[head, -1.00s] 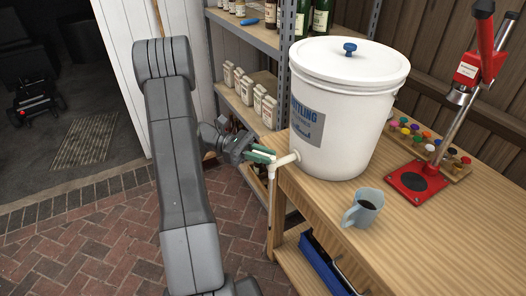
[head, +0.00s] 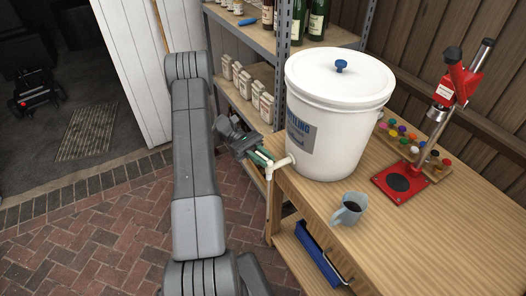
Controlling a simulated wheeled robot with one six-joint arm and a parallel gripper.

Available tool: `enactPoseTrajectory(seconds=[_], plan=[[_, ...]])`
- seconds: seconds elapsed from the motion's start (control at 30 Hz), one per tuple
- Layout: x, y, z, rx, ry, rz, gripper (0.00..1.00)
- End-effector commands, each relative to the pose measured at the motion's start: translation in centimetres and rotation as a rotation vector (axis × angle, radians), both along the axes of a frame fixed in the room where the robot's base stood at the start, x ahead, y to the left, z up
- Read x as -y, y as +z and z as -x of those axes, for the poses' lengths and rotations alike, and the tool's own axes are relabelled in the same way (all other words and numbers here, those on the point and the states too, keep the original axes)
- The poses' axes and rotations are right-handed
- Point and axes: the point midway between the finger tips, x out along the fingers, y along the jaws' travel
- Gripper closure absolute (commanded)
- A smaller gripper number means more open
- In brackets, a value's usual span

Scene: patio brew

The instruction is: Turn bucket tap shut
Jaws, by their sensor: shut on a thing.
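The white bottling bucket (head: 332,120) stands on the wooden bench with its lid on and a blue knob on top. Its tap (head: 281,164) sticks out low on the left side, over the bench edge, with a pale tube hanging down from it. My gripper (head: 265,158) is at the tap from the left, its green-tipped fingers shut at the tap's handle. The handle itself is mostly hidden by the fingers, so its angle cannot be told.
A blue mug (head: 349,208) stands on the bench (head: 420,240) in front of the bucket. A red bottle capper (head: 402,182) and a board of coloured caps (head: 440,168) are at the right. Metal shelves (head: 246,107) with bottles and cartons stand behind my gripper. A blue crate (head: 322,258) sits below.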

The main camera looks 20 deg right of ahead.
Motion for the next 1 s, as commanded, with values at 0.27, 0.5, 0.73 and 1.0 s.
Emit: enactPoseTrajectory(seconds=[0.27,0.5,0.73,1.0], plan=[[0.06,0.06,0.00,-0.001,-0.020,0.000,1.00],[0.06,0.01,0.00,-0.001,-0.021,0.000,1.00],[0.06,0.01,0.00,-0.001,-0.020,0.000,0.67],[0.02,0.00,0.00,-0.001,-0.020,0.000,0.67]])
